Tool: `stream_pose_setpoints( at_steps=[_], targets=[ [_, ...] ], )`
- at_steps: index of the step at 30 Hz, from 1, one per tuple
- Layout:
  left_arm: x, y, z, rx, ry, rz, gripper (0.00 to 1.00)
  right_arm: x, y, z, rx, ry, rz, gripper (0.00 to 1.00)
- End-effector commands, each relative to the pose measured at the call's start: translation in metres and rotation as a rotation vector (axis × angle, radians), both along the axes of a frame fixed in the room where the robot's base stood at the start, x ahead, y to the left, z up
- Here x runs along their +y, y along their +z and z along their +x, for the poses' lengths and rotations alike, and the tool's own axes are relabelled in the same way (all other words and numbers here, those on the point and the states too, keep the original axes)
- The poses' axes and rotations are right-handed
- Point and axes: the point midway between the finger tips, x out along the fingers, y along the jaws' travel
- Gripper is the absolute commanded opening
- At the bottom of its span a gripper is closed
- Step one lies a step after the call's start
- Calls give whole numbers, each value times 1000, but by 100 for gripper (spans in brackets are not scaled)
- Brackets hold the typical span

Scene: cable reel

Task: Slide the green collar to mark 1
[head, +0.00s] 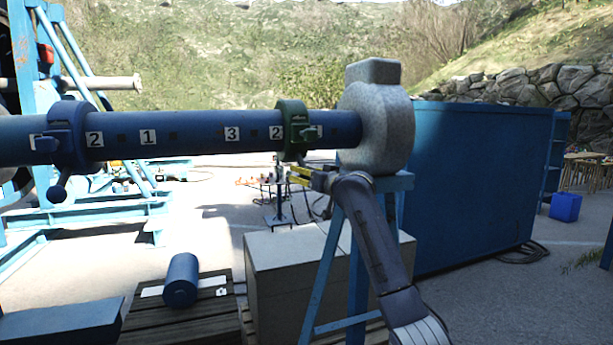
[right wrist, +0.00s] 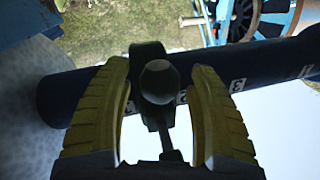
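The green collar (head: 292,143) sits around a horizontal blue bar (head: 200,130), near the bar's right end and just right of a plate marked 2 (head: 276,132). A plate marked 1 (head: 148,137) is farther left on the bar. Another plate (head: 315,131) right of the collar is unreadable. My right gripper (head: 297,175) is just below the collar. In the right wrist view its yellow fingers (right wrist: 158,105) are apart, one on each side of the collar's dark round knob (right wrist: 158,82), with slim gaps. My left gripper is not in view.
A blue collar (head: 68,135) with a hanging knob is around the bar at left, beside another plate marked 2 (head: 95,139). A grey block (head: 376,125) on a blue stand holds the bar's right end. The bar between the collars is clear apart from plates. A blue cylinder (head: 181,280) is below.

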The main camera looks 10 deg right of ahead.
Motion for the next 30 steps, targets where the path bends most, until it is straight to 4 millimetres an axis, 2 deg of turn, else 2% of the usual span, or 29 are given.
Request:
stream_pose_setpoints(
  at_steps=[2, 15, 27, 30],
  targets=[
    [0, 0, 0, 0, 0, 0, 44, 0, 0, 0, 0, 0, 0, 49],
    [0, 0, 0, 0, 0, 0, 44, 0, 0, 0, 0, 0, 0, 0],
    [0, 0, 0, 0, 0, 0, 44, -1, 1, 0, -1, 0, 0, 0],
    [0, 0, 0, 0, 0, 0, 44, -9, 1, 1, -1, -2, 0, 0]
  ],
)
